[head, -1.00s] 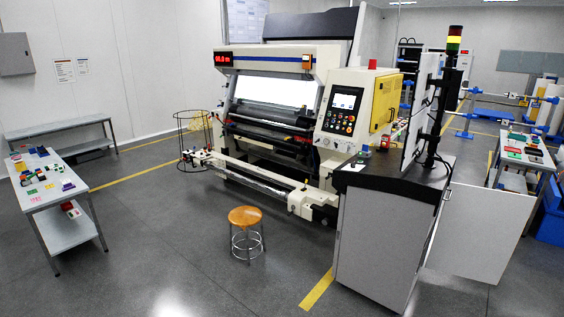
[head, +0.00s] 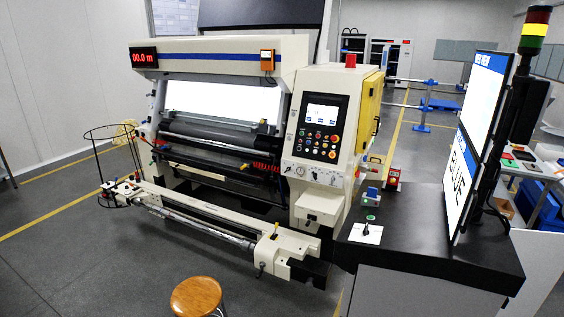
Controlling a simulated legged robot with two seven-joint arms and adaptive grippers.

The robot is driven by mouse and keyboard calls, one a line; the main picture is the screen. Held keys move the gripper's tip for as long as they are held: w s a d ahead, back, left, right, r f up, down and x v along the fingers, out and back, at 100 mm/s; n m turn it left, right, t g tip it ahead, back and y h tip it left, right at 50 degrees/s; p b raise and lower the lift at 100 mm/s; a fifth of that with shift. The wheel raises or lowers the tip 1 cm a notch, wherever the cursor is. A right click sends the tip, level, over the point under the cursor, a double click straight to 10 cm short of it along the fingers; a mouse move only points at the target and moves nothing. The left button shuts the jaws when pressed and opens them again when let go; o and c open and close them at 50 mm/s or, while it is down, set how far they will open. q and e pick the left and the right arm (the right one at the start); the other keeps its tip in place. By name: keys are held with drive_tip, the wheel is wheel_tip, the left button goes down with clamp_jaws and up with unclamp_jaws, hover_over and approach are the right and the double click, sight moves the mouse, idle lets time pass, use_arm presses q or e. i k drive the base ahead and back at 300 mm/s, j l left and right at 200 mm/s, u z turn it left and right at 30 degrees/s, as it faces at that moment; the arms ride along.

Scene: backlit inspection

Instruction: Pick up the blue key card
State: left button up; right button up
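I cannot make out the blue key card for certain. A small block with blue on it (head: 371,195) stands on the black-topped desk (head: 440,245), near its back edge; it is too small to tell what it is. A monitor (head: 462,185) on the desk, seen at a steep angle, shows large black letters that read like "BLUE". Neither of my grippers is in view.
A large inspection machine (head: 220,110) with a lit white panel and a control panel (head: 322,125) fills the middle. A white plate with a switch (head: 366,233) and a red device (head: 393,178) are on the desk. A wooden stool (head: 197,296) stands in front. Open floor lies front left.

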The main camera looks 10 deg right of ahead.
sight(372, 192)
drive_tip(key=i+z, duration=0.5)
drive_tip(key=i+j+z, duration=0.2)
drive_tip(key=i+z, duration=0.25)
drive_tip(key=i+j+z, duration=0.25)
drive_tip(key=z, duration=0.25)
drive_tip(key=i+j+z, duration=0.3)
drive_tip(key=j+z, duration=0.15)
